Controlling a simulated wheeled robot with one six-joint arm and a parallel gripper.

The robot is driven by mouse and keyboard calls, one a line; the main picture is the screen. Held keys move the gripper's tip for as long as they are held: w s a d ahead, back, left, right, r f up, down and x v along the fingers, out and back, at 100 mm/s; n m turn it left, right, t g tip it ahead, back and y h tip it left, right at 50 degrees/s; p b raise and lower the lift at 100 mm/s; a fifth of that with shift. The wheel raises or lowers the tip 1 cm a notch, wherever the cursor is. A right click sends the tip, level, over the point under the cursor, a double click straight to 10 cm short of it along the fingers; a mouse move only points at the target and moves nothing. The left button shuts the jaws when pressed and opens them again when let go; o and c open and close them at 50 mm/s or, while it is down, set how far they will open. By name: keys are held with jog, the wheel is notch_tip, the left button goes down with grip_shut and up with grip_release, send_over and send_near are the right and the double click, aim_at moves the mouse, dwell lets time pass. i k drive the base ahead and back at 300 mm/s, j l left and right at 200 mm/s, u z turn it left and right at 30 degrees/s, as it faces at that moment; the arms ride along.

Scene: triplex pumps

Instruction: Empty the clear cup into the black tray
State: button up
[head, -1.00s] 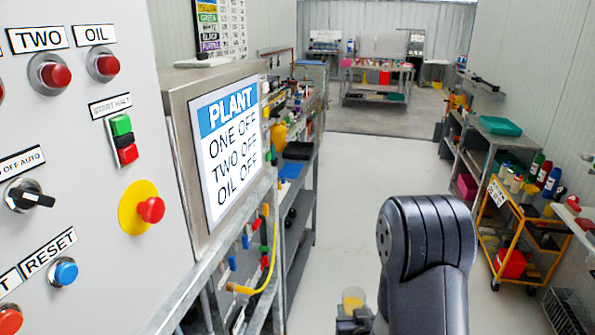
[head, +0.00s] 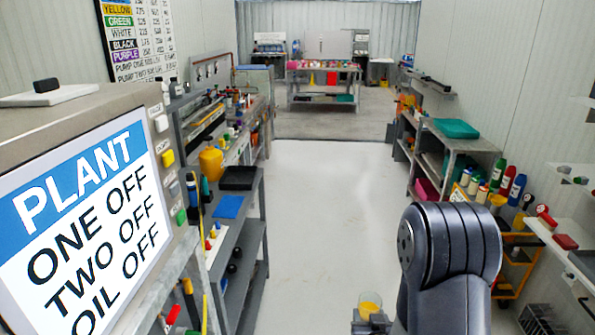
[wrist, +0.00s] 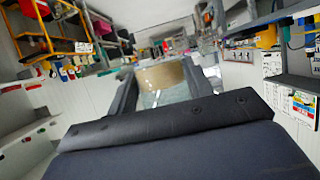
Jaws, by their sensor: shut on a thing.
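The clear cup (head: 370,303) holds something yellow-orange and stands roughly upright in my gripper (head: 369,318), at the bottom of the head view. In the wrist view the cup (wrist: 165,82) sits between the two fingers of my gripper (wrist: 163,95), which is shut on it. The black tray (head: 237,178) lies on the grey bench on the left, ahead of my gripper and well apart from it. Its inside looks dark, and I cannot tell whether anything is in it.
A blue mat (head: 229,206) lies just in front of the tray, and a yellow jug (head: 211,162) stands to its left. The plant panel (head: 90,225) is close on the left. A yellow trolley (head: 515,262) and shelves line the right. The floor (head: 315,220) between is clear.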

aim_at(234, 177)
jog(key=i, duration=0.9)
jog(key=i+l+u, duration=0.2)
jog(key=i, duration=0.25)
jog(key=i+l+u, duration=0.1)
jog(key=i+u, duration=0.15)
jog(key=i, duration=0.2)
jog(key=i+l+u, duration=0.25)
jog(key=i+u, duration=0.25)
jog(key=i+l+u, duration=0.3)
jog(key=l+u, duration=0.15)
jog(key=i+l+u, duration=0.2)
jog(key=l, duration=0.15)
jog(key=i+l+u, duration=0.2)
jog(key=l, duration=0.15)
